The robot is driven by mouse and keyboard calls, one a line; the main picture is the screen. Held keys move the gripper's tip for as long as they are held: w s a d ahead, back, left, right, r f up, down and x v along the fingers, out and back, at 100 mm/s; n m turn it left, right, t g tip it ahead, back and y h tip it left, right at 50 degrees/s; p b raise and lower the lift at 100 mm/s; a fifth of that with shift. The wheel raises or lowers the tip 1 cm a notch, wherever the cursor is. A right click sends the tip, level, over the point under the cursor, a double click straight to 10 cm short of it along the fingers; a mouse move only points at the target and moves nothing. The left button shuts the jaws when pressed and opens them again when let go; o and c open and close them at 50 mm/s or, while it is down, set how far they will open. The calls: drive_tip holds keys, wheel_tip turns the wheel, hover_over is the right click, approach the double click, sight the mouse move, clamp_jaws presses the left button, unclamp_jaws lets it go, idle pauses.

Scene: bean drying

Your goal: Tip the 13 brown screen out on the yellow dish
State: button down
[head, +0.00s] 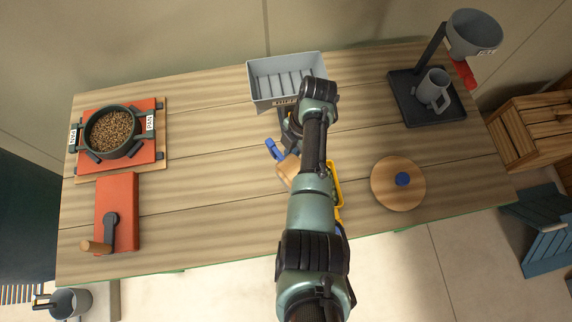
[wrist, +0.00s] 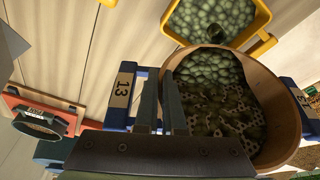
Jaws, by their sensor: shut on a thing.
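The brown screen (wrist: 276,87) is a round wooden sieve with blue handles and a tag reading 13. Green beans lie on its perforated floor and bunch up against the side towards the yellow dish. I cannot tell whether beans are crossing the rim. In the head view, my arm hides most of the screen (head: 288,170) and the dish (head: 338,189).
A grey slotted tray (head: 285,90) stands at the back. A dark pan of brown beans (head: 112,131) sits on a red base at left, above a red crank box (head: 117,210). At right are a wooden lid (head: 398,195) and a grey cup (head: 432,91) on a dark stand.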

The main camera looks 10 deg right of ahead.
idle(0.3)
drive_tip(key=shift+w+d+f+b, duration=0.1)
drive_tip(key=shift+d+f+b, duration=0.15)
drive_tip(key=shift+b, duration=0.6)
drive_tip(key=y+b, duration=0.1)
drive_tip(key=b, duration=0.1)
drive_tip(key=d+g+y+b, duration=0.1)
drive_tip(key=shift+w+r+b, duration=0.2)
drive_tip(key=shift+r+b, duration=0.2)
drive_tip(key=shift+f, duration=0.1)
